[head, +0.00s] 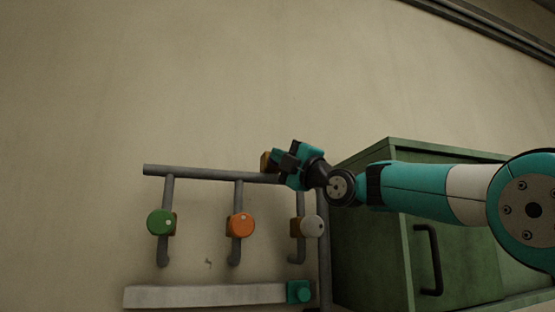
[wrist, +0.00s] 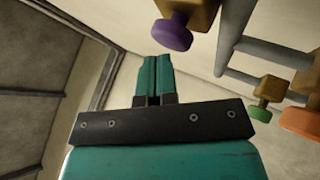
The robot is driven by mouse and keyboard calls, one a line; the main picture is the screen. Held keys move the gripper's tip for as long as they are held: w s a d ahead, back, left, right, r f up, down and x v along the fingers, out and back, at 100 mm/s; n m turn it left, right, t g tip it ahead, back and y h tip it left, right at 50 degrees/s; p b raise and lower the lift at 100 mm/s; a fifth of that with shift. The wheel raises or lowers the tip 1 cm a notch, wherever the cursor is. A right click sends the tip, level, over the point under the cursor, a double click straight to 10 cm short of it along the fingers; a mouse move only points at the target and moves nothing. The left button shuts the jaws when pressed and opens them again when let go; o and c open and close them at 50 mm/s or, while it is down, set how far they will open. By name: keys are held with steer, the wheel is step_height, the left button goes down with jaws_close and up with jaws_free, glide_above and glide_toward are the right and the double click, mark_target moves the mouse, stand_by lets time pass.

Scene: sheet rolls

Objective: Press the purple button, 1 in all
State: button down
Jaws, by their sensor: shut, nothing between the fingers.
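The purple button (wrist: 172,33) is a round knob on a wooden block (wrist: 190,10) at the top of the wrist view. My gripper (wrist: 152,62) is shut and empty, its two teal fingers side by side. In the wrist view the fingertips are just below and left of the purple button, with a gap in the picture. In the head view my gripper (head: 284,158) is at the right end of the grey pipe, in front of a wooden block (head: 266,161). The purple button does not show in the head view; my gripper covers that spot.
A green knob (head: 160,223), an orange knob (head: 240,225) and a grey knob (head: 313,226) hang along the grey pipe rack (head: 210,173). A green cabinet (head: 375,240) stands to the right. A pale ledge (head: 205,296) and a teal block (head: 300,291) lie below.

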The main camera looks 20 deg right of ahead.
steer(key=shift+w, duration=0.5)
stand_by(0.8)
steer(key=shift+s, duration=0.1)
steer(key=shift+s+b, duration=0.85)
steer(key=shift+b, duration=0.1)
steer(key=shift+s+b, duration=2.1)
steer(key=shift+s, duration=0.4)
